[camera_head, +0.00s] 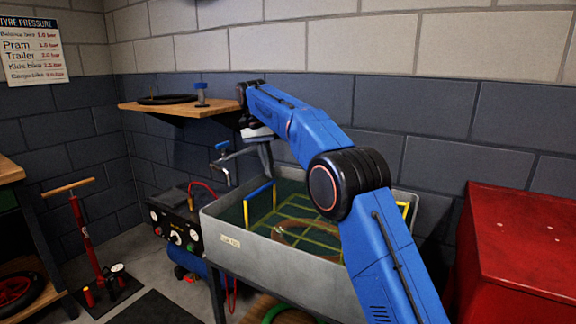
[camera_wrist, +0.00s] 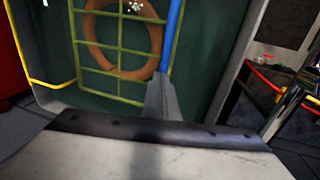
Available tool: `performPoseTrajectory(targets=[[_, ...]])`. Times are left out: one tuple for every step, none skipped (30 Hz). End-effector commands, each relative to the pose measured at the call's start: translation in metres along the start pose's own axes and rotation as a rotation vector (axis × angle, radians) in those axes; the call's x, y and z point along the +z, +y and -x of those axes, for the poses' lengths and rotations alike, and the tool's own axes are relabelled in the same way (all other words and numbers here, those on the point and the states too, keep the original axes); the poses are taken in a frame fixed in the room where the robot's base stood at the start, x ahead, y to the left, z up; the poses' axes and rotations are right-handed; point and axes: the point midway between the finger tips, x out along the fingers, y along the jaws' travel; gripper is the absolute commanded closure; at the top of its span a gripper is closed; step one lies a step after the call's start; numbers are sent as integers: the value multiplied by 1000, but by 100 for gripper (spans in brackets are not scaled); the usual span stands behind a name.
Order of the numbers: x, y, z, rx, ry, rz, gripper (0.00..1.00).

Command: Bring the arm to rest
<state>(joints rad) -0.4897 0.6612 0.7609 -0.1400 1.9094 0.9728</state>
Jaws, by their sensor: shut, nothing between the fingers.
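My blue arm reaches from the lower right across the grey metal tank to the back wall. My gripper (camera_head: 268,172) hangs at its end, fingers down, near the tap and the tank's back left corner. In the wrist view the grey fingertips (camera_wrist: 160,82) are together with nothing between them. The tank (camera_head: 272,256) holds dark green water, a yellow-green wire rack (camera_head: 309,221) and a brown ring (camera_head: 290,228). A blue bar (camera_head: 260,192) on the rack shows just below the gripper in the head view. I cannot tell the gap between them.
A wooden wall shelf (camera_head: 180,109) with a black tyre and a small blue-topped item is close left of my wrist. A metal tap (camera_head: 224,164) stands beside the gripper. A black gauge box (camera_head: 176,222) sits left of the tank, a red cabinet (camera_head: 520,250) right.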

Motion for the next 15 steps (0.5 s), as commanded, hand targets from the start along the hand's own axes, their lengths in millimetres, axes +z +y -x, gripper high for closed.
performPoseTrajectory(targets=[[0,4,2,-3,1,2,100],[0,6,3,-5,1,4,100],[-1,10,4,-8,2,7,100],[-1,13,5,-10,3,9,100],[-1,15,6,-12,3,11,100],[-2,19,7,-16,4,14,100],[-2,23,8,-19,5,17,100],[-3,27,9,-22,6,20,100],[-3,32,10,-25,7,25,100],[-3,36,12,-29,8,28,100],[-4,41,13,-33,10,31,100],[-4,47,15,-39,12,37,100],[-4,53,16,-43,13,43,100],[-4,60,18,-48,15,47,100],[-4,69,19,-56,18,54,100]])
